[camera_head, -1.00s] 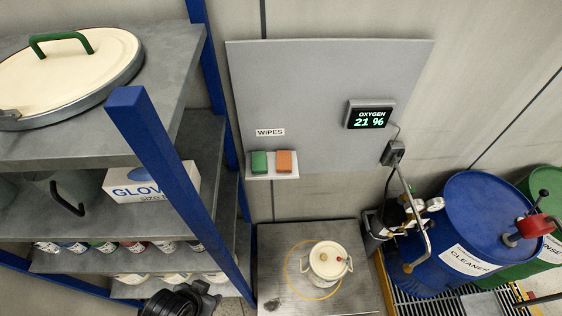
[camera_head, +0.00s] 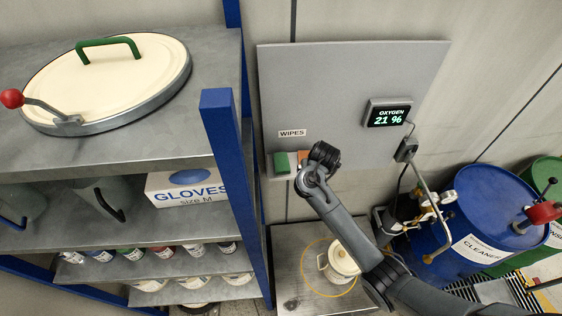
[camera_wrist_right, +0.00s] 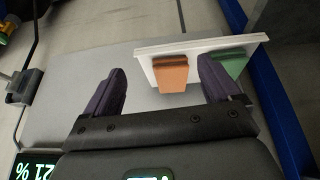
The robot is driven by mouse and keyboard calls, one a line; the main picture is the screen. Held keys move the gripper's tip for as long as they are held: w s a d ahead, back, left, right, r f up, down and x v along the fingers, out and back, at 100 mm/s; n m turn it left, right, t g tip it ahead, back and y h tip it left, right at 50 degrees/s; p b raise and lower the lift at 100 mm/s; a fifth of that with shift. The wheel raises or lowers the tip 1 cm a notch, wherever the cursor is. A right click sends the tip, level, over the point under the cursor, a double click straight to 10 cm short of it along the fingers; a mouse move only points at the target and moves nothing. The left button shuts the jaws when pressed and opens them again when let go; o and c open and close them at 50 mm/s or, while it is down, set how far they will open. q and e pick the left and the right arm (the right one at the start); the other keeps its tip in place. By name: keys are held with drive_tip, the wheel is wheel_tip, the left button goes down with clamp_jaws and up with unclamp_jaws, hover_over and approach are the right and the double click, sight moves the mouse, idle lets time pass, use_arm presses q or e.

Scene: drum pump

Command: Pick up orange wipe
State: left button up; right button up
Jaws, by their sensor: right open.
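The orange wipe (camera_wrist_right: 171,73) sits on a small white shelf (camera_wrist_right: 200,45) beside the green wipe (camera_wrist_right: 230,66). In the right wrist view my right gripper (camera_wrist_right: 160,82) is open, its two dark fingers on either side of the orange wipe in the picture. I cannot tell how far the fingertips are from it. In the head view the orange wipe (camera_head: 304,157) is partly hidden behind my right gripper and wrist, while the green wipe (camera_head: 281,163) shows at the left. My left gripper is not in view.
A grey wall panel (camera_head: 350,80) carries a WIPES label (camera_head: 292,133) and an oxygen display (camera_head: 388,115) reading 21 %. A blue shelf post (camera_head: 222,130) stands left of the wipes. A lidded pot (camera_head: 340,262) stands below, and a blue drum (camera_head: 485,215) is at the right.

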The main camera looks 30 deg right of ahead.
wheel_tip(320, 180, up, 5)
drive_tip(key=w+t, duration=0.1)
drive_tip(key=w, duration=0.2)
drive_tip(key=x, duration=0.1)
drive_tip(key=b+x, duration=0.1)
drive_tip(key=x, duration=0.1)
drive_tip(key=b+x, duration=0.1)
drive_tip(key=x, duration=0.1)
drive_tip(key=shift+w+d+r, duration=0.25)
drive_tip(key=shift+d, duration=0.1)
drive_tip(key=shift+x, duration=2)
drive_tip(key=shift+w+d+f+b, duration=0.15)
drive_tip(key=shift+w+f+b, duration=0.15)
drive_tip(key=shift+f, duration=0.35)
drive_tip(key=c, duration=1.1)
